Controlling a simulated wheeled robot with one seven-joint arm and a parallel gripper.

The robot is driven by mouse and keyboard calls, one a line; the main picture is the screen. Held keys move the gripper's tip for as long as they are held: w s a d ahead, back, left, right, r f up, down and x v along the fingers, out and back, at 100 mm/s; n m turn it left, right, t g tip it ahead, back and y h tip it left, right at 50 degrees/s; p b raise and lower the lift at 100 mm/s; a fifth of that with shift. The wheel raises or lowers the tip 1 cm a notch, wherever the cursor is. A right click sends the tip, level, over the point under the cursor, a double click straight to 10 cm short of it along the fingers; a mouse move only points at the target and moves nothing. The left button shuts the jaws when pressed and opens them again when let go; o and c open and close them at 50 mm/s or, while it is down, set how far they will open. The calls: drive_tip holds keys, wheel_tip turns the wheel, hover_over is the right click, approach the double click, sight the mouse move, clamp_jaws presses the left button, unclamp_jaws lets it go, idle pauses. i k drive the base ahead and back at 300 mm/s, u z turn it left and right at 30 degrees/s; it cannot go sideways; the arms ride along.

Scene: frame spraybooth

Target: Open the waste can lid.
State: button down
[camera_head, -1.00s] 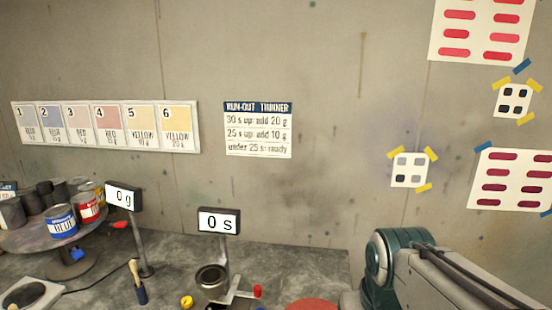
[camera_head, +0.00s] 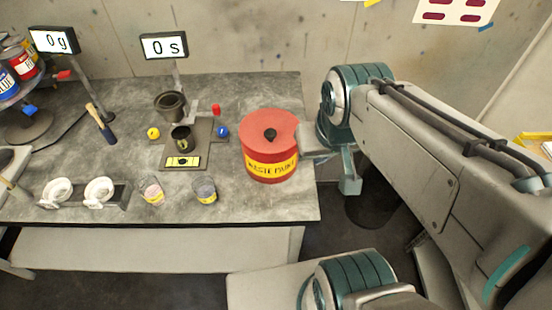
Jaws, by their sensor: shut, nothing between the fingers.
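The red waste can (camera_head: 272,163) stands at the right end of the grey bench. It has a yellow band reading WASTE PAINT. My gripper (camera_head: 350,186) is shut and empty just to the right of the can, off the bench's right edge. My arm comes in from the right. Whether the wrist touches the can's side cannot be told.
Left of the can are a flow cup stand (camera_head: 172,104), a dark cup (camera_head: 181,138), a blue ball (camera_head: 222,132) and two small cups (camera_head: 205,190) near the front edge.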

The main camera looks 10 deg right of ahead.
sight(267, 132)
drive_tip(key=k, duration=0.85)
drive_tip(key=z, duration=1.65)
drive_tip(key=i, duration=0.85)
drive_tip(key=u, duration=1.5)
